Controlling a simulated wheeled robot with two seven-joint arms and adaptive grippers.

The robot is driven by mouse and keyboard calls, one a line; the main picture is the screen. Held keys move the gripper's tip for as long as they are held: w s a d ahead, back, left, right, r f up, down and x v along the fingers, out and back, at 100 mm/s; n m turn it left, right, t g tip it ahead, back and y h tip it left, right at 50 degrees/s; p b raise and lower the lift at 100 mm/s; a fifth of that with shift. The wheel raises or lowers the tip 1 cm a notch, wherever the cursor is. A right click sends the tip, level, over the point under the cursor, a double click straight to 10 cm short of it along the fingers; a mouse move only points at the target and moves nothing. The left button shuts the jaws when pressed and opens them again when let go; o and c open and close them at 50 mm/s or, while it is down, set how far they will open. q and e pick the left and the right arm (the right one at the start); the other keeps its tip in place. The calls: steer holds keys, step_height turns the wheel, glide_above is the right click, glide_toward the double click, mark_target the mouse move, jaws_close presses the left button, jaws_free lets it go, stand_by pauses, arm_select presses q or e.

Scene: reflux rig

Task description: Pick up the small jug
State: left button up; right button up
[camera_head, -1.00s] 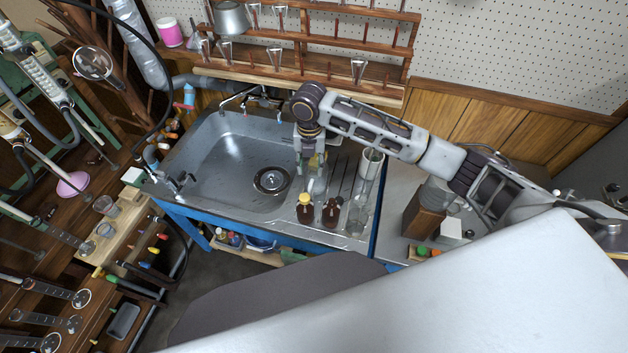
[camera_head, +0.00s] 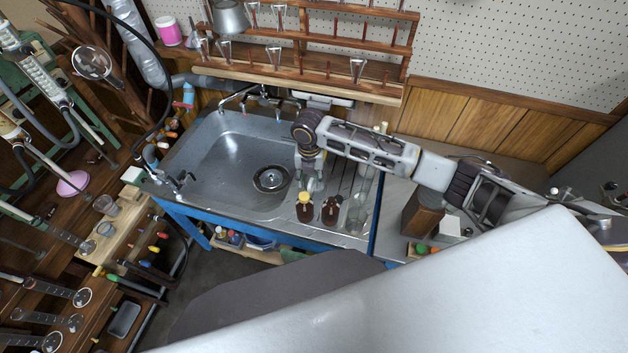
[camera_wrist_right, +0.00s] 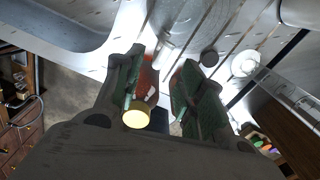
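My right gripper (camera_head: 311,180) points down over the sink's draining board, behind two brown bottles. In the right wrist view its green-padded fingers (camera_wrist_right: 162,60) are apart, with a gap between them. A clear glass vessel (camera_head: 320,186), possibly the small jug, shows faintly at the fingertips, mostly hidden by the gripper. I cannot tell whether the fingers touch it. The yellow-capped brown bottle (camera_head: 304,208) stands just in front; its cap shows by the left finger in the wrist view (camera_wrist_right: 136,118). My left gripper is not in view.
A dark-capped brown bottle (camera_head: 331,211) and a clear glass flask (camera_head: 356,217) stand close on the right. A tall clear cylinder (camera_head: 367,180) stands behind them. The empty sink basin (camera_head: 230,165) lies to the left. A wooden rack (camera_head: 300,70) hangs above.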

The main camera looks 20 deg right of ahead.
mark_target(309, 186)
steer(key=shift+f, duration=0.4)
steer(key=shift+s+a+f+p, duration=0.1)
steer(key=shift+f+p, duration=0.1)
steer(key=shift+f, duration=1.1)
steer(key=shift+s+a+f+p, duration=0.1)
steer(key=shift+f+p, duration=0.1)
steer(key=shift+f, duration=1.1)
jaws_close()
steer(key=shift+w, duration=0.1)
